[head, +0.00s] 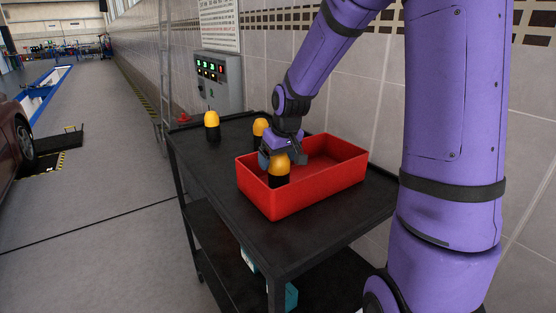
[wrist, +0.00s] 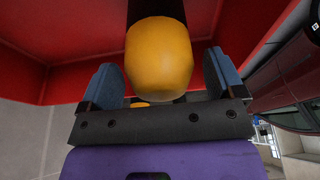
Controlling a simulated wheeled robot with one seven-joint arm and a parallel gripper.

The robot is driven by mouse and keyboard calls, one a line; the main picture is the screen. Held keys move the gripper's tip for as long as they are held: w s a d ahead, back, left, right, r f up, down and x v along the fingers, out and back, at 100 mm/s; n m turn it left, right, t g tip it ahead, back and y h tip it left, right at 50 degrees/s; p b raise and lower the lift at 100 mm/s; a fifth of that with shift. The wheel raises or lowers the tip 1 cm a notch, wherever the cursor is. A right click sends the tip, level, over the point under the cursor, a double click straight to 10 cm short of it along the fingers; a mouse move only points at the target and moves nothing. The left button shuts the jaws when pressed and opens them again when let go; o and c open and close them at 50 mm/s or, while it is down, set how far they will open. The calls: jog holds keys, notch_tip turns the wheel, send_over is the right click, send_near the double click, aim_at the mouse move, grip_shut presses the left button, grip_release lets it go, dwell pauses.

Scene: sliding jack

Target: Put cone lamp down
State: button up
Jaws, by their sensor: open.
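A cone lamp (head: 278,166) with a yellow-orange top and black base stands in the red bin (head: 312,200), near its left end. My gripper (head: 283,157) is at the lamp inside the bin. In the wrist view the yellow top (wrist: 158,58) sits between my two blue-grey finger pads, with a gap visible at each side. My gripper is open. The foot of this lamp is hidden by the bin wall. Two similar lamps stand on the black cart outside the bin: one at the far left corner (head: 212,125), one just behind the bin (head: 260,128), partly hidden by my wrist.
The black cart (head: 205,160) carries the bin and has a lower shelf with teal-and-white boxes. A grey control box (head: 219,82) is on the tiled wall behind. The bin's right part looks empty. A dark red car (head: 14,140) stands at the left.

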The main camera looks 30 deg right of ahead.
jog(key=v, duration=1.1)
jog(key=s+a+r, duration=0.1)
jog(key=s+a, duration=0.1)
jog(key=s, duration=0.6)
jog(key=s+a+r+t, duration=0.1)
jog(key=s+a+r, duration=0.1)
jog(key=s, duration=0.6)
jog(key=s+a+r, duration=0.2)
jog(key=s+a, duration=0.2)
jog(key=s, duration=0.3)
jog(key=shift+s+r+t, duration=0.2)
jog(key=shift+s+t, duration=0.2)
